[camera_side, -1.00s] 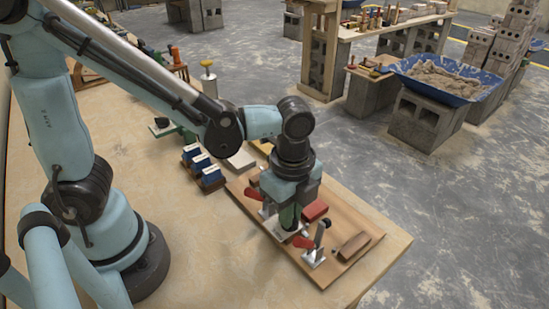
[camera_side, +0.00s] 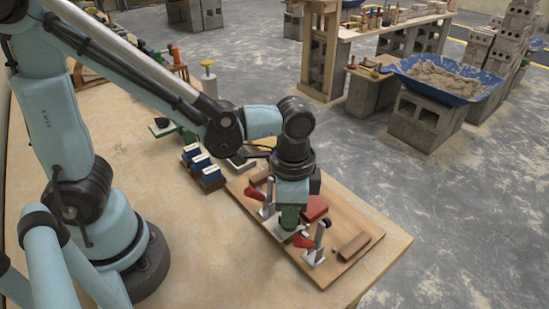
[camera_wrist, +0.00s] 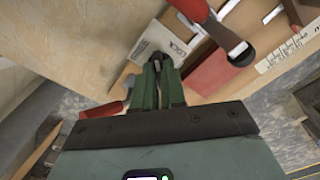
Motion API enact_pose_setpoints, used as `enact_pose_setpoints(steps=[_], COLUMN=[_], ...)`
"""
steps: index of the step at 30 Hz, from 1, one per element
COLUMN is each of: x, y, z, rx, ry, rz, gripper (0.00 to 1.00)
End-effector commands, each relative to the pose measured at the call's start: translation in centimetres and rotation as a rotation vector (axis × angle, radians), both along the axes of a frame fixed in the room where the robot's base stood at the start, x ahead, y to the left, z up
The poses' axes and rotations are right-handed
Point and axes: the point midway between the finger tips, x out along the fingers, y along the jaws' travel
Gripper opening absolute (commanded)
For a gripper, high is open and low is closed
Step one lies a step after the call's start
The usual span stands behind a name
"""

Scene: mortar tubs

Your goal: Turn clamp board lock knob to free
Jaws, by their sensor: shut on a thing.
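The clamp board (camera_side: 345,228) is a brown wooden board on the table. It carries two red-handled clamps, one nearer the back (camera_side: 252,192) and one nearer the front (camera_side: 303,242). My gripper (camera_side: 289,222) points straight down between them at the board's near-left side. In the wrist view, its green fingers (camera_wrist: 159,68) are shut on the small dark lock knob (camera_wrist: 160,58), which is mostly hidden between them. A pale plate (camera_wrist: 153,42) with dark lettering lies beneath the knob. The lettering is partly hidden, so I cannot tell the knob's setting.
A red block (camera_side: 316,208) and a brown wooden block (camera_side: 354,245) sit on the board close to my gripper. Blue-topped blocks (camera_side: 203,166) stand left of the board. The table (camera_side: 210,245) is clear in front of it.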

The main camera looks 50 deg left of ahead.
Motion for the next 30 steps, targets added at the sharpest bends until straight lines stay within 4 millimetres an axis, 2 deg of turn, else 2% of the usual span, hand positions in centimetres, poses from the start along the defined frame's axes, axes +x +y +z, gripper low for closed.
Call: enact_pose_setpoints(steps=[18,30], x=[0.04,0.05], y=[-0.06,-0.06], z=[0.04,0.05], rx=[-0.001,-0.001], ry=[0.0,0.0], rz=[0.542,0.712], gripper=[0.0,0.0])
